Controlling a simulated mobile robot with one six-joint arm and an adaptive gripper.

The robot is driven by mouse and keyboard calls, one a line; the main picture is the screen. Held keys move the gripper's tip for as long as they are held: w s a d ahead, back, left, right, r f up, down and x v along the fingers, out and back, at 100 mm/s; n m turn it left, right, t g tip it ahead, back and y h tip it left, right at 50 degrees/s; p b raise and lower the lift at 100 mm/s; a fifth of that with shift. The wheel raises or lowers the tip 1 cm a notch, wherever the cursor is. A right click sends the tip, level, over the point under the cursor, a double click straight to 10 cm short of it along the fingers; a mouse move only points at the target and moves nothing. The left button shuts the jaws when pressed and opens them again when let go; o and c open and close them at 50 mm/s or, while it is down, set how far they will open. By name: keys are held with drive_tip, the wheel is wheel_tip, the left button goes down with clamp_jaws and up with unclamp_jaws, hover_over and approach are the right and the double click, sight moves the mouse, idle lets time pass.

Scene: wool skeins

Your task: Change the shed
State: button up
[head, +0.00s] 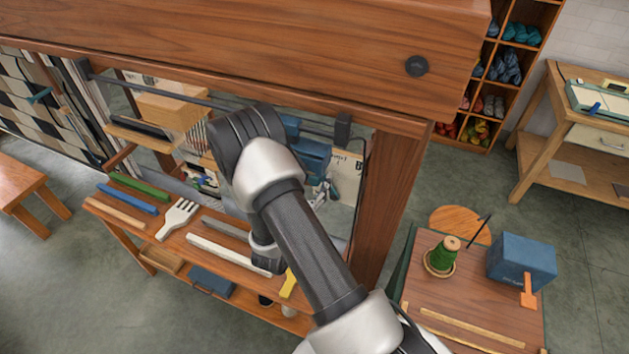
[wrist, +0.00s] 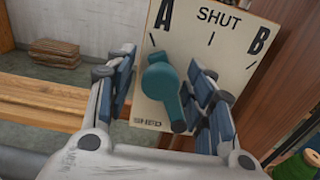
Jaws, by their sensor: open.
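In the wrist view a pale panel (wrist: 229,52) is marked A at the left, SHUT at the top middle and B at the right. A teal lever (wrist: 160,82) is mounted on it, its rounded end upper left and its narrower part running down to the right. I cannot tell surely which mark it is set to. My gripper (wrist: 166,84) is open, with one blue-padded finger on each side of the lever; contact is unclear. In the head view part of the panel (head: 347,178) shows behind my arm, and the lever cannot be made out.
A wooden loom frame (head: 396,190) surrounds my arm. A bench (head: 120,226) in front holds coloured sticks, a white comb (head: 178,217) and a white bar (head: 228,253). At right, a small table (head: 420,285) carries a green yarn cone (head: 441,257) and a blue box (head: 522,263).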

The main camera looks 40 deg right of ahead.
clamp_jaws()
idle(0.6)
